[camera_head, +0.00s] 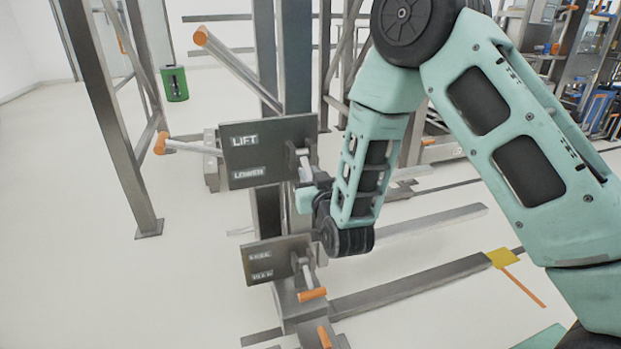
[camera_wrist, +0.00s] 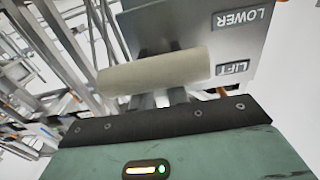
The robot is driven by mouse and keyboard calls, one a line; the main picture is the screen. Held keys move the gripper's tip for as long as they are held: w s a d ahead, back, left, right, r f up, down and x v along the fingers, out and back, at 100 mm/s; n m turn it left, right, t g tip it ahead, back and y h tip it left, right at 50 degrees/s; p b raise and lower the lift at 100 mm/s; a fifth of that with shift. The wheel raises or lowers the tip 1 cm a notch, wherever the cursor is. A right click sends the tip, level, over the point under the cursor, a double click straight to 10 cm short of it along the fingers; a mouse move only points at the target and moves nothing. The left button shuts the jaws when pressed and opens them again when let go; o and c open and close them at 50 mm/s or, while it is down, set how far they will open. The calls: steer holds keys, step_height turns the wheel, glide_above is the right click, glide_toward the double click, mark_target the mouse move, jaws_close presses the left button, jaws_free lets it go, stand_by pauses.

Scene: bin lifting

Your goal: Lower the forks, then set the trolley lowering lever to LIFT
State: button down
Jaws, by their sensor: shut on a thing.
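The trolley's upper plate (camera_head: 270,150) reads LIFT at the top and LOWER at the bottom; it also shows upside down in the wrist view (camera_wrist: 190,30). Its lever (camera_head: 304,165) hangs down from the pivot on the right, at about the height of LOWER. My gripper (camera_head: 308,196) is at the lever's lower end. In the wrist view, a pale cylindrical handle (camera_wrist: 140,75) lies across my gripper's dark fingers (camera_wrist: 168,92), and my gripper is shut on it. The grip is partly hidden in the head view. The forks (camera_head: 415,284) lie low, near the floor.
A lower plate (camera_head: 270,259) with small labels has its own orange-tipped lever (camera_head: 312,294). Another orange-tipped bar (camera_head: 185,146) sticks out left of the upper plate. A metal frame post (camera_head: 120,130) stands at left, a green bin (camera_head: 174,83) behind. Floor at front left is clear.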

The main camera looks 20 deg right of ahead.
mark_target(306, 166)
steer(key=shift+s+f+g+p, duration=0.3)
steer(key=shift+g+p, duration=0.5)
steer(key=shift+p, duration=0.6)
steer(key=r+g+p, duration=0.1)
steer(key=p, duration=0.2)
steer(key=shift+s+r, duration=0.1)
steer(key=shift+r, duration=0.15)
steer(key=r+g+p, duration=0.1)
steer(key=p, duration=0.2)
steer(key=g+p, duration=0.2)
steer(key=p, duration=0.2)
steer(key=shift+s+r, duration=0.1)
steer(key=shift+r, duration=0.25)
steer(key=shift+r+p, duration=0.2)
steer(key=shift+p, duration=0.35)
steer(key=shift+r+g+p, duration=0.6)
steer(key=shift+g+p, duration=0.7)
steer(key=shift+p, duration=0.7)
steer(key=shift+w+r, duration=0.2)
steer(key=shift+w, duration=0.15)
jaws_free()
